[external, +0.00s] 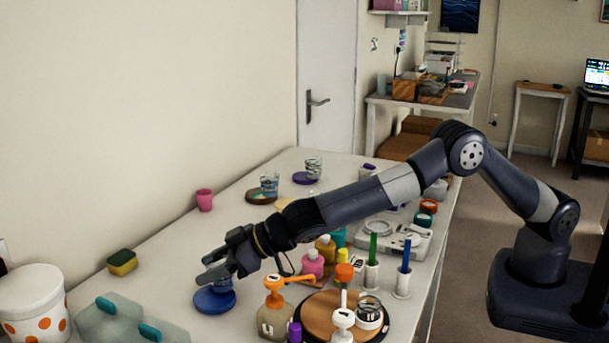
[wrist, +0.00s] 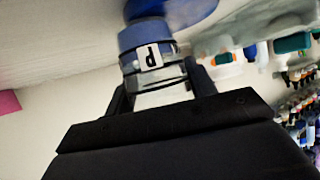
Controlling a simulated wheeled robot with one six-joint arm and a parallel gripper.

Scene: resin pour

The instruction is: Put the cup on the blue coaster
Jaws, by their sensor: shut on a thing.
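The blue coaster (external: 212,302) lies on the near left part of the white table; it also shows at the top of the wrist view (wrist: 180,10). My gripper (external: 214,268) is low over the coaster. In the wrist view, my gripper is shut on a cup (wrist: 131,38) with a blue band, a clear part and a white label with a dark letter. The cup is in line with the coaster there. In the external view the fingers hide most of the cup, and I cannot tell whether it touches the coaster.
An orange-topped pump bottle (external: 273,318) and a round wooden board (external: 318,312) with bottles stand close on the right. A sponge (external: 122,262), a spotted pot (external: 34,305) and a pink cup (external: 204,201) are to the left and back.

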